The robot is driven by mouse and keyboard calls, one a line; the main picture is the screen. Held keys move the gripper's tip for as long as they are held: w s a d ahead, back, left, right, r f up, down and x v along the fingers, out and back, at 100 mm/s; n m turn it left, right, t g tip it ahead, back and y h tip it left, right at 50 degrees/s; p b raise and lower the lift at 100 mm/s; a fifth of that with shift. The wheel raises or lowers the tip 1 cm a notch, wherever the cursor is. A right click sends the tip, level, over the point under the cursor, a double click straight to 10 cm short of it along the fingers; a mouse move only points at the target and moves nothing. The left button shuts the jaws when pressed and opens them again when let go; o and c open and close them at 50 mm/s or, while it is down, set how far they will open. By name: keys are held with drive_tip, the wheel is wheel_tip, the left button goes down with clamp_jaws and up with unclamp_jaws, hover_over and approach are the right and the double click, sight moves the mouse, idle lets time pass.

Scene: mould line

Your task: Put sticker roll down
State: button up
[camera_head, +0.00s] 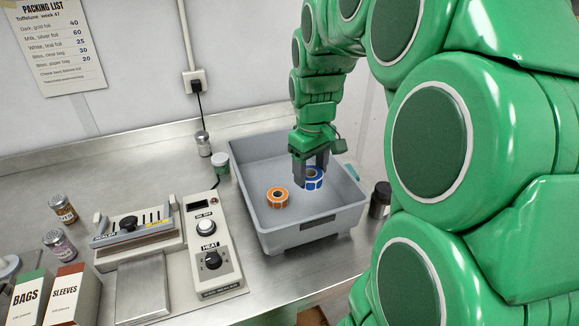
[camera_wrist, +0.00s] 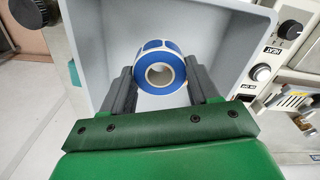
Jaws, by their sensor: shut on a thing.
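A blue sticker roll (camera_head: 313,180) is in my gripper (camera_head: 311,172), inside the outline of a grey bin (camera_head: 312,238). In the wrist view the blue sticker roll (camera_wrist: 159,70) sits between the two dark fingers of my gripper (camera_wrist: 158,84), its cardboard core facing the camera. The gripper is shut on it. The grey bin (camera_wrist: 222,28) surrounds the roll in the wrist view. Whether the roll touches the bin floor I cannot tell. An orange sticker roll (camera_head: 277,197) lies flat on the bin floor, left of the gripper.
A heat sealer with a control box (camera_head: 212,245) stands left of the bin. Small jars (camera_head: 220,166) stand behind it, and a dark jar (camera_head: 380,199) is at its right. Cartons (camera_head: 70,293) stand at the front left. Bare bin floor shows around the orange roll.

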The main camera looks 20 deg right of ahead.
drive_tip(key=shift+w+d+f, duration=0.15)
drive_tip(key=shift+d+f, duration=0.05)
drive_tip(key=w+d+f, duration=0.1)
drive_tip(key=w+f, duration=0.1)
drive_tip(key=w, duration=0.1)
drive_tip(key=w+f, duration=0.3)
drive_tip(key=w, duration=0.1)
drive_tip(key=w+d+f, duration=0.1)
drive_tip(key=w+f, duration=0.2)
drive_tip(key=w, duration=0.1)
drive_tip(key=shift+w+d, duration=0.25)
drive_tip(key=shift+d, duration=0.05)
drive_tip(key=shift+w+d+f, duration=0.1)
drive_tip(key=shift+w+f, duration=0.35)
drive_tip(key=shift+f, duration=0.05)
drive_tip(key=shift+w+f, duration=0.2)
drive_tip(key=shift+f, duration=0.05)
drive_tip(key=shift+w+d+f, duration=0.1)
drive_tip(key=shift+f, duration=1.5)
drive_tip(key=shift+f, duration=0.15)
drive_tip(key=o, duration=1)
drive_tip(key=shift+o, duration=0.2)
